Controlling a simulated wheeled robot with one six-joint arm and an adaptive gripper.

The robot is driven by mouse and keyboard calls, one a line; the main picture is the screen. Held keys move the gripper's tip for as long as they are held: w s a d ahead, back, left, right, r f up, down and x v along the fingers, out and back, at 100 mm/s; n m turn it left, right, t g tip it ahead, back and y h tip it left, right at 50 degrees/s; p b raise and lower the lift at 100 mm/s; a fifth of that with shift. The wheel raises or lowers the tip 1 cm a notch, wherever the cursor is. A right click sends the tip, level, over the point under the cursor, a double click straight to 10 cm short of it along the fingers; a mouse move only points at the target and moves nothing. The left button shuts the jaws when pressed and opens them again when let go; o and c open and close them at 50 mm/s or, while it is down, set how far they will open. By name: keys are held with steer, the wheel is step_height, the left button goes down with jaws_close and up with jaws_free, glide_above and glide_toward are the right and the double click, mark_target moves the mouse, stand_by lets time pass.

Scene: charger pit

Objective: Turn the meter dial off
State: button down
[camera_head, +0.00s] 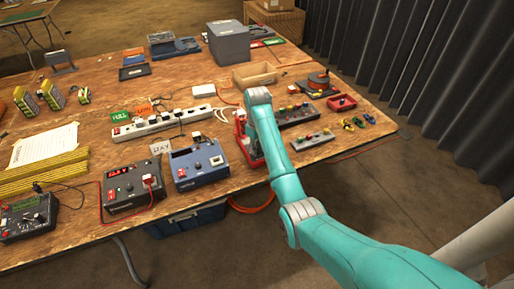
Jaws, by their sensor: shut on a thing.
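A red-edged device (241,142) stands on the table just left of my forearm and is partly covered by it. It may be the meter, but its dial cannot be made out. My arm reaches over the table, and its grey wrist joint (258,96) is above and behind this device. My gripper is hidden behind my own arm, so its contact with the device cannot be seen. Another instrument (28,216), dark with a greenish display and knobs, sits at the table's left front edge, well away from my arm.
A black box with a red display (132,188) and a blue box (198,164) stand near the front edge. A white power strip (160,122) lies behind them. A grey switch box (312,140) is right of my arm. Cables cross the wooden table (100,130).

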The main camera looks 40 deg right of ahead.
stand_by(0.4)
steer(key=c, duration=0.9)
jaws_free()
